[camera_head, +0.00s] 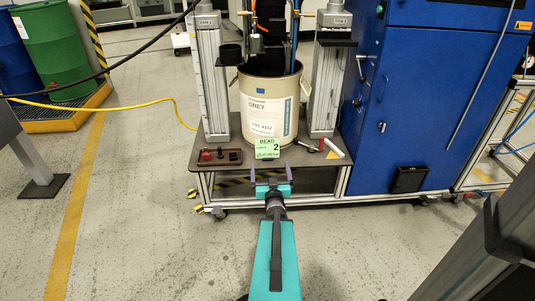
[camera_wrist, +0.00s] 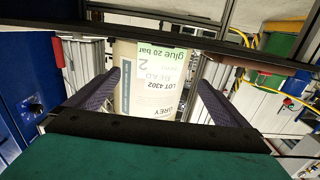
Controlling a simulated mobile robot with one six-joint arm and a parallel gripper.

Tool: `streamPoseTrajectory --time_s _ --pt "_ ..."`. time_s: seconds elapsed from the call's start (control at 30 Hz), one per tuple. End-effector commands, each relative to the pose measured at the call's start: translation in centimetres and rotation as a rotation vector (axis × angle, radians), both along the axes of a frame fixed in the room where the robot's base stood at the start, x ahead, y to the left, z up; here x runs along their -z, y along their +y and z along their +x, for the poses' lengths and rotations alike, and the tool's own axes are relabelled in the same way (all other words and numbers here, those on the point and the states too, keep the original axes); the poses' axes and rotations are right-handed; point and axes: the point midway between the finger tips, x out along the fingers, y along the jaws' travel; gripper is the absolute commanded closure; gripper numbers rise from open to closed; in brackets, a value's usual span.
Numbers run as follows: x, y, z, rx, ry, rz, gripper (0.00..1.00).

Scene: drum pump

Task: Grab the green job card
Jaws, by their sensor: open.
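The green job card (camera_head: 268,148) stands at the front edge of the grey cart top, in front of the lower drum. It reads "BEAD" and "2". My gripper (camera_head: 270,173) is open and empty, with its purple fingers just below the card in the head view.
The cream drum (camera_head: 270,100) stands behind the card between two grey columns. A brown tray (camera_head: 220,158) with dark and red parts lies left of the card. A white-and-red tube (camera_head: 333,148) lies right. A blue cabinet (camera_head: 420,90) stands at right.

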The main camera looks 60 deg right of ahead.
Motion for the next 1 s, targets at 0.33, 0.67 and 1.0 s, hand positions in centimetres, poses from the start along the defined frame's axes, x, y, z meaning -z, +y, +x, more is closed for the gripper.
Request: streamPoseTrajectory --time_s 0.33,0.67,1.0 --pt "0.3 -1.7 1.3 0.0 -0.001 -0.002 0.0" --pt "0.2 -4.5 3.4 0.0 0.0 0.0 0.0" --pt "0.0 -6.3 4.8 -0.001 0.0 0.0 0.0"
